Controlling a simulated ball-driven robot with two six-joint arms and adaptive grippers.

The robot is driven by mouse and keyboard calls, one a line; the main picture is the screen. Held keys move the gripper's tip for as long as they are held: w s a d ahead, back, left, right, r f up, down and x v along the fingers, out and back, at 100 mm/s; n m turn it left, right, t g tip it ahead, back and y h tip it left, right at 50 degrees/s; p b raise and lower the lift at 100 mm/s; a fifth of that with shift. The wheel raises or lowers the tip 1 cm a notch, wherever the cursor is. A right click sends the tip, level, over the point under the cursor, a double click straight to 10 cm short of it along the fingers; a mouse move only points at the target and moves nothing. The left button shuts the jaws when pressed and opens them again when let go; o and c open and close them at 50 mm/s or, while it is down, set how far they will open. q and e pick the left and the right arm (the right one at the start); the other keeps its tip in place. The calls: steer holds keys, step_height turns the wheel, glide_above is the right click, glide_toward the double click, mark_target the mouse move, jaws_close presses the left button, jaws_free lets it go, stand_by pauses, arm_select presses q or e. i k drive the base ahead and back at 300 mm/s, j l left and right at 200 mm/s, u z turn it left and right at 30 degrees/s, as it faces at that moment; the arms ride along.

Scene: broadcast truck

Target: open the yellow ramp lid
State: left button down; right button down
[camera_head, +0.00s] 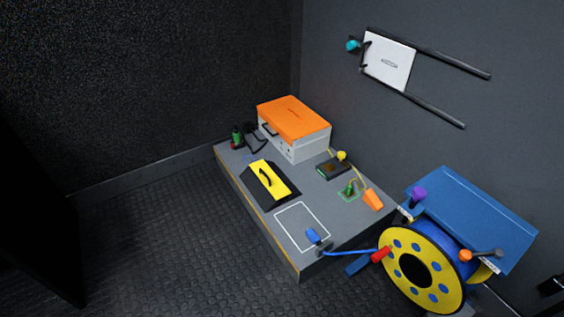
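The yellow ramp lid (277,187) is a bright yellow panel with a black handle (268,178) on top. It lies flat, closed on the black ramp (289,199), which sits on the grey platform (237,176) left of its middle. Neither of my grippers shows in the head view, so nothing of mine is seen touching the lid.
An orange-lidded case (293,117) stands behind the ramp. A white outlined square (290,229) and a blue plug (312,236) are near the front edge. A yellow and blue cable reel (395,276) stands right. The floor (170,240) to the left is clear.

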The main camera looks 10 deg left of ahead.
mark_target(277, 189)
steer(key=u, duration=0.5)
steer(key=i+j+z, duration=0.1)
steer(key=z, duration=0.3)
steer(key=i+j+z, duration=0.1)
steer(key=z, duration=0.3)
steer(key=i+j+z, duration=0.15)
steer(key=j, duration=0.3)
steer(key=i+j+z, duration=0.15)
steer(key=j, duration=0.35)
steer(key=i+j+z, duration=0.15)
steer(key=j, duration=0.35)
steer(key=i+j+z, duration=0.15)
steer(key=j, duration=0.35)
steer(key=k, duration=0.05)
